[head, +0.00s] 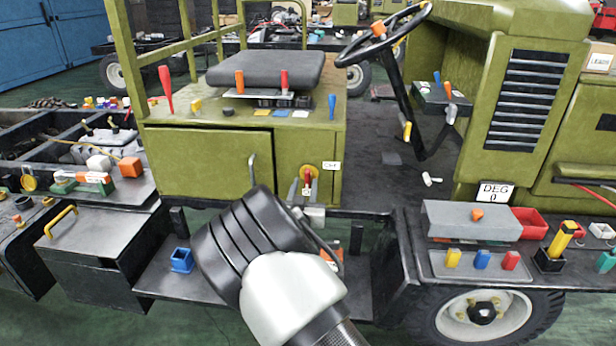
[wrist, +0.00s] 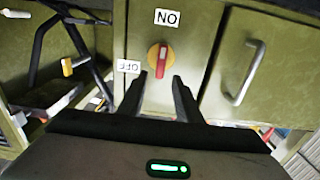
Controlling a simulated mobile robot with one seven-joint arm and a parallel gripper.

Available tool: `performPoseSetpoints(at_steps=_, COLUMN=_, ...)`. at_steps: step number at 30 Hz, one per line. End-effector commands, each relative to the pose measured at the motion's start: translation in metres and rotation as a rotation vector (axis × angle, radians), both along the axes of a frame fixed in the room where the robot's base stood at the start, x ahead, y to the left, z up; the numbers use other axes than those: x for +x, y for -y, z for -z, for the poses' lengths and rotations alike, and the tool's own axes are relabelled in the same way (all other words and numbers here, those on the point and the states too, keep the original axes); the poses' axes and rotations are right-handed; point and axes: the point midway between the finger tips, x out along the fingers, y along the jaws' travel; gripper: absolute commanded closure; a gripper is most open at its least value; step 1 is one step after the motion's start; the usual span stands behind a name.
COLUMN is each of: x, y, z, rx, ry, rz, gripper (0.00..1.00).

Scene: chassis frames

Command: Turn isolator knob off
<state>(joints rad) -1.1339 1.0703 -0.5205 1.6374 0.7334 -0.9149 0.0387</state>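The isolator knob (wrist: 161,60) is a red bar handle on a round yellow plate, on the olive panel of the seat box. In the wrist view, which is upside down, its bar stands nearly upright in line with the ON label (wrist: 167,17). The OFF label (wrist: 127,66) is off to one side. My gripper (wrist: 160,79) is open, with a dark finger either side of the bar's near end; I cannot tell whether they touch it. In the head view the knob (head: 308,174) shows just above my fingertips (head: 306,190), and the OFF label (head: 332,166) is to its right.
A cabinet door with a metal handle (wrist: 250,72) is beside the knob panel; the handle (head: 252,169) also shows in the head view. The steering wheel (head: 384,35) and column stand to the right. A grey tray (head: 436,262) with coloured blocks is at lower right.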

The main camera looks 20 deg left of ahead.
Motion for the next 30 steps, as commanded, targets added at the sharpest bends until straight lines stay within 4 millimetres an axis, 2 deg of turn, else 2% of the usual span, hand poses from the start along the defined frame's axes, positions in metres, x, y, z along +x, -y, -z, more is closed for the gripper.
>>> performPoseSetpoints(at_steps=3, x=0.025, y=-0.005, z=0.002, rx=-0.001, ry=0.001, rz=0.001, gripper=0.69)
performPoseSetpoints(at_steps=9, x=0.053, y=-0.012, z=0.000, rx=-0.001, ry=0.001, rz=0.001, gripper=0.69)
performPoseSetpoints(at_steps=15, x=0.064, y=-0.015, z=0.000, rx=-0.001, ry=0.000, rz=0.000, gripper=0.69)
performPoseSetpoints(at_steps=22, x=0.065, y=-0.015, z=0.000, rx=-0.001, ry=-0.001, rz=0.000, gripper=0.69)
performPoseSetpoints(at_steps=23, x=0.064, y=-0.015, z=0.000, rx=-0.001, ry=-0.001, rz=0.000, gripper=0.70)
performPoseSetpoints(at_steps=28, x=0.064, y=-0.015, z=0.000, rx=-0.001, ry=-0.001, rz=0.000, gripper=0.99)
performPoseSetpoints(at_steps=30, x=0.064, y=-0.015, z=0.000, rx=-0.001, ry=-0.001, rz=0.000, gripper=1.00)
